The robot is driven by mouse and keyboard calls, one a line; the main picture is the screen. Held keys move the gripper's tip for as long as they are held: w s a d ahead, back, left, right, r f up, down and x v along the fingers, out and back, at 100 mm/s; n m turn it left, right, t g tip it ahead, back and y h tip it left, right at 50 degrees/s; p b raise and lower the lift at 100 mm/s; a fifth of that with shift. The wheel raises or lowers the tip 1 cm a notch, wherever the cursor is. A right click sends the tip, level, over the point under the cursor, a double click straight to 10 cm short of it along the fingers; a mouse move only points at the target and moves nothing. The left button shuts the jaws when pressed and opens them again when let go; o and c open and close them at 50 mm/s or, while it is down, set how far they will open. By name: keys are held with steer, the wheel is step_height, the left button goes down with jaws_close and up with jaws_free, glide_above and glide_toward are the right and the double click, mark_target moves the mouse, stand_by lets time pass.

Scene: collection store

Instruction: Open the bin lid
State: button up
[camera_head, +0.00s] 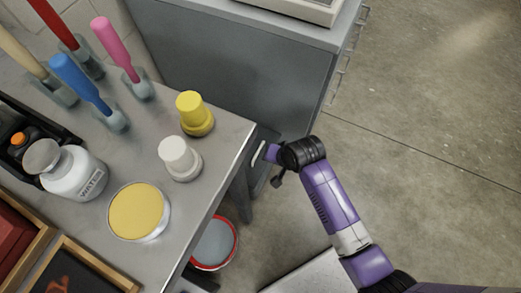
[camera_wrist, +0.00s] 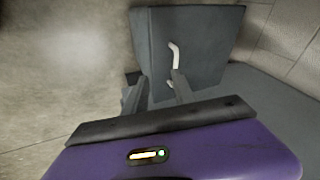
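The bin is a dark grey box (camera_wrist: 205,35) in the wrist view, with a pale, bent handle (camera_wrist: 174,58) on its near face. In the head view the handle (camera_head: 258,154) shows beside the table's right edge, and the bin is mostly hidden by the table and my arm. My gripper (camera_wrist: 158,88) has its two fingers apart, with nothing between them that I can make out. The fingers point at the bin's face, and the handle appears just beyond the right finger. In the head view my gripper (camera_head: 268,153) is close beside the handle; contact cannot be told.
The table (camera_head: 225,150) left of my arm carries a yellow bottle (camera_head: 194,112), a white bottle (camera_head: 179,158), a jar (camera_head: 72,172), a yellow-topped tin (camera_head: 139,211) and upright tools. A grey cabinet (camera_head: 230,60) stands behind. A red-rimmed bucket (camera_head: 214,244) is below. Floor at right is clear.

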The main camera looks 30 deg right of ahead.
mark_target(260, 149)
steer(key=w+d+m+g+b, duration=0.1)
steer(key=w+m+g+b, duration=0.15)
steer(key=w, duration=0.55)
steer(key=shift+n+g, duration=0.25)
steer(key=f+b, duration=0.1)
steer(key=f, duration=0.1)
steer(key=f+b, duration=0.1)
steer(key=f, duration=0.1)
steer(key=f+b, duration=0.1)
steer(key=f, duration=0.1)
steer(key=shift+w+a+f+b, duration=0.3)
steer(key=shift+w+a+f, duration=0.05)
steer(key=shift+w+a, duration=0.05)
jaws_close()
stand_by(0.6)
